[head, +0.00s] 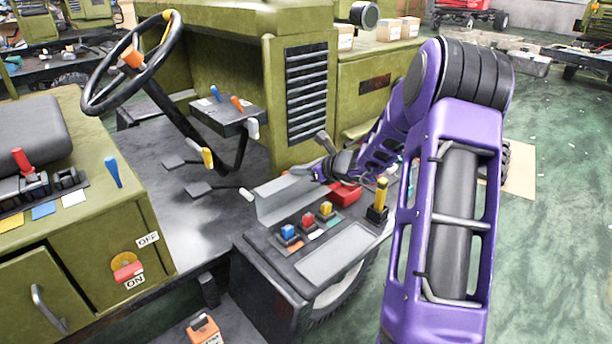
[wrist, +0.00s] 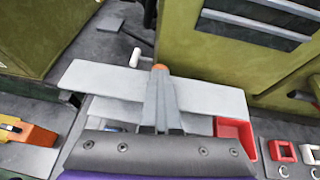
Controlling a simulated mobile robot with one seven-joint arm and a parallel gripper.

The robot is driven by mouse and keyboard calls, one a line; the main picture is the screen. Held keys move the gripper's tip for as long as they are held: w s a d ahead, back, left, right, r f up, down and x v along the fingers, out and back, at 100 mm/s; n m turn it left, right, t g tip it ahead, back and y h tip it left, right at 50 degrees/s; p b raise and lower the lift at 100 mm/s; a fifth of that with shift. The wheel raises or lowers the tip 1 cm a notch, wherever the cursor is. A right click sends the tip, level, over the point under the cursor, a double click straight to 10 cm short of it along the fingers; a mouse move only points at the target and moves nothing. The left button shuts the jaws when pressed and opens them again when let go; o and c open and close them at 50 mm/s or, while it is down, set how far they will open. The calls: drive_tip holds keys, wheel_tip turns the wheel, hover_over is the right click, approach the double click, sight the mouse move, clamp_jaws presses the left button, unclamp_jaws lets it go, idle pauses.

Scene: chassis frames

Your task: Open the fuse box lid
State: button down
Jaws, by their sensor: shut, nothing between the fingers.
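The fuse box appears as a long grey box (head: 290,205) on the dark side console, left of a red tray. Its flat grey lid (wrist: 215,97) spans the middle of the wrist view. The lid looks raised at an angle, with a gap showing under its near edge; how far it is open is hard to tell. My gripper (wrist: 159,72) is shut and empty, its grey fingers lying across the middle of the lid in the wrist view. Whether they touch it I cannot tell.
A red tray (wrist: 236,135) sits right of the box. Blue, red and yellow switches (head: 308,220) and a yellow-topped lever (head: 380,195) stand nearby on the console. A white-knobbed lever (wrist: 135,58) rises behind the lid. The green vented cabinet (head: 307,90) stands behind.

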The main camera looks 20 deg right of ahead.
drive_tip(key=shift+w+a+f, duration=0.2)
drive_tip(key=shift+w+a, duration=0.05)
drive_tip(key=shift+w, duration=0.25)
drive_tip(key=shift+w+d+r, duration=0.1)
drive_tip(key=shift+d+r, duration=0.05)
drive_tip(key=shift+r, duration=0.1)
